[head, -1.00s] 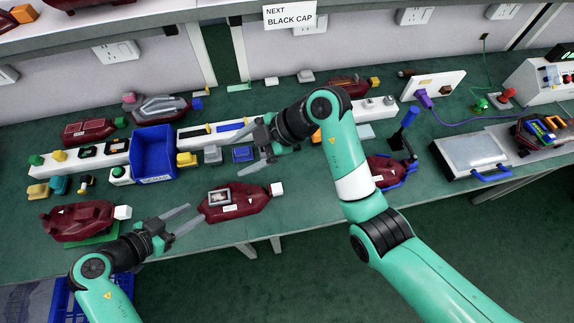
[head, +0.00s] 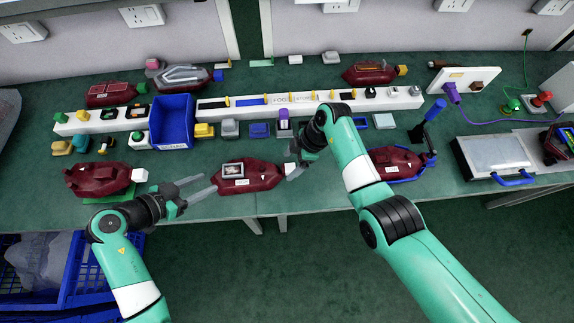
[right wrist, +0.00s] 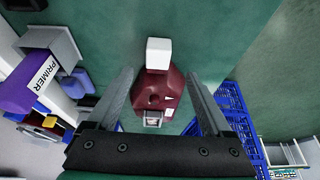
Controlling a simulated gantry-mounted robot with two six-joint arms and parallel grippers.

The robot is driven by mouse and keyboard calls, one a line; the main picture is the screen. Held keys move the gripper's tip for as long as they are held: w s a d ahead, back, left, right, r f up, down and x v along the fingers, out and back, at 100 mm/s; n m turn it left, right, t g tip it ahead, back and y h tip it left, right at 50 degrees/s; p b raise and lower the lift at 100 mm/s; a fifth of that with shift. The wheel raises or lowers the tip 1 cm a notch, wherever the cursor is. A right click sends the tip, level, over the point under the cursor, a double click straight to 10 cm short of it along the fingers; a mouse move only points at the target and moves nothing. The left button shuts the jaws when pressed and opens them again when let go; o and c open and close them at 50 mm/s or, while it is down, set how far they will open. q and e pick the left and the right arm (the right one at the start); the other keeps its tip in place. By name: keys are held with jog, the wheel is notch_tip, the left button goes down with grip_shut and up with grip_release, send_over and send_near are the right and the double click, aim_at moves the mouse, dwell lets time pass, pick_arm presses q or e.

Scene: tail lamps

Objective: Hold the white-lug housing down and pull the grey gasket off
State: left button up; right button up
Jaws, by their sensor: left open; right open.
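The dark red middle housing (head: 262,178) lies on the green bench with its white lug at the right end. A grey square frame, seemingly the gasket (head: 233,170), sits on its top left. In the right wrist view the housing (right wrist: 165,92) lies between the finger lines, with the white lug (right wrist: 158,53) farther out and the grey frame (right wrist: 153,119) nearer. My right gripper (head: 291,166) is open at the housing's right end, partly hiding the lug. My left gripper (head: 207,184) is open and empty, just left of the housing, fingers pointing toward it.
Another white-lug housing (head: 95,179) lies at the left, and a housing (head: 396,163) sits in a blue holder at the right. A blue bin (head: 172,122) and a long white rack (head: 300,99) stand behind. The bench's front edge is close.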

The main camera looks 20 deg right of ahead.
aim_at(286, 169)
jog(key=shift+x, duration=1.95)
grip_shut()
jog(key=c, duration=0.6)
grip_release()
jog(key=shift+c, duration=0.2)
grip_shut()
